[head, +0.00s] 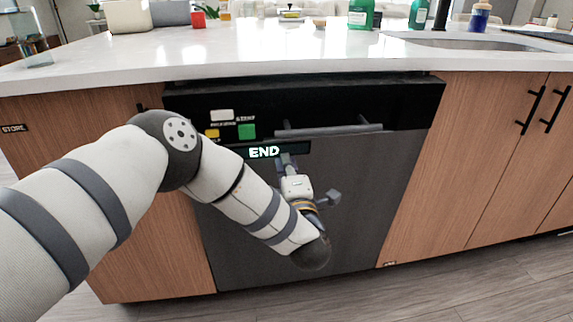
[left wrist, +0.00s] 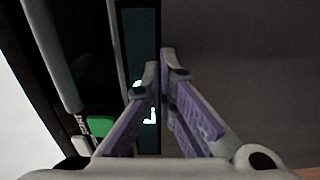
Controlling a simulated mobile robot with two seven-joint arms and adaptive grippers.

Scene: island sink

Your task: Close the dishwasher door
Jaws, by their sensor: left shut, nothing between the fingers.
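The dishwasher door (head: 360,195) stands upright under the counter, about in line with the cabinet fronts. Its black control panel (head: 400,105) has a bar handle, coloured buttons and a lit display (head: 264,152) reading "END". I cannot tell from here whether it is latched. My left gripper (head: 287,160) is in front of the door, just below the handle, with its fingers pointing up. In the left wrist view my left gripper (left wrist: 166,62) is shut and empty, close to the display strip (left wrist: 143,40). I cannot tell whether it touches the door. My right gripper is not in view.
The white countertop (head: 230,55) overhangs the dishwasher and carries green bottles (head: 361,14) and a sink (head: 475,44). Wooden cabinets (head: 480,150) with black handles flank the door. The wooden floor (head: 470,275) at the front right is clear.

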